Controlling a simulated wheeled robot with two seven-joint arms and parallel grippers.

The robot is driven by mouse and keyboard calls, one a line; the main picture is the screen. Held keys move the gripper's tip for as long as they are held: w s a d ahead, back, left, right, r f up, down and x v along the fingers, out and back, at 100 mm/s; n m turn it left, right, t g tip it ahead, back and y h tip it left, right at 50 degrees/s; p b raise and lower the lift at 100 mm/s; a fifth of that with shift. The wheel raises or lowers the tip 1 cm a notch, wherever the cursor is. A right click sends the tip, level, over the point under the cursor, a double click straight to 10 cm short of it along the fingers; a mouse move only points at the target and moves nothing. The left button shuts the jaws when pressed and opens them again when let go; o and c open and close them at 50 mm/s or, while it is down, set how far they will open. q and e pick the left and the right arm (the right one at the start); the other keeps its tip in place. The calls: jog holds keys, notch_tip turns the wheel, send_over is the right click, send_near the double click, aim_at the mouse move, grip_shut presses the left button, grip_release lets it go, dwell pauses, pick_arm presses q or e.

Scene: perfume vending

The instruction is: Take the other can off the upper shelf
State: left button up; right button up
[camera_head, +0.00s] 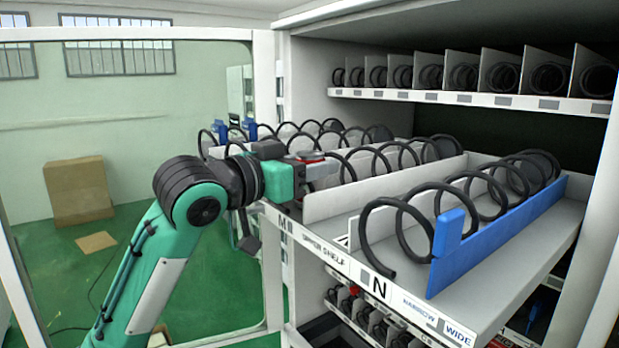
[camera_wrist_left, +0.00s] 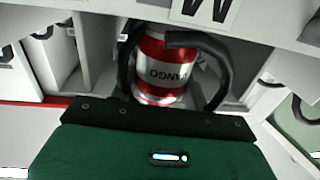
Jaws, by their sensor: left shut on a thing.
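A red can (camera_wrist_left: 165,68) with a silver band and dark lettering reading MANGO stands in the left lane of the pulled-out upper shelf (camera_head: 330,262), under the letter M. My left gripper (camera_head: 312,170) reaches over the shelf's front edge at that lane and is shut on the can. Black curved pieces show on both sides of the can in the left wrist view; I cannot tell coil from finger there. In the head view only a bit of the can's red top (camera_head: 309,155) shows; the gripper hides the rest. My right gripper is out of view.
Black spiral coils (camera_head: 487,195) fill the shelf lanes, with low white dividers between them. A blue pusher plate (camera_head: 497,235) edges the right lane, marked N. A higher fixed shelf (camera_head: 470,98) holds more coils. A cardboard box (camera_head: 78,190) stands on the green floor at left.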

pick_arm(q)
jog(key=shift+r, duration=0.2)
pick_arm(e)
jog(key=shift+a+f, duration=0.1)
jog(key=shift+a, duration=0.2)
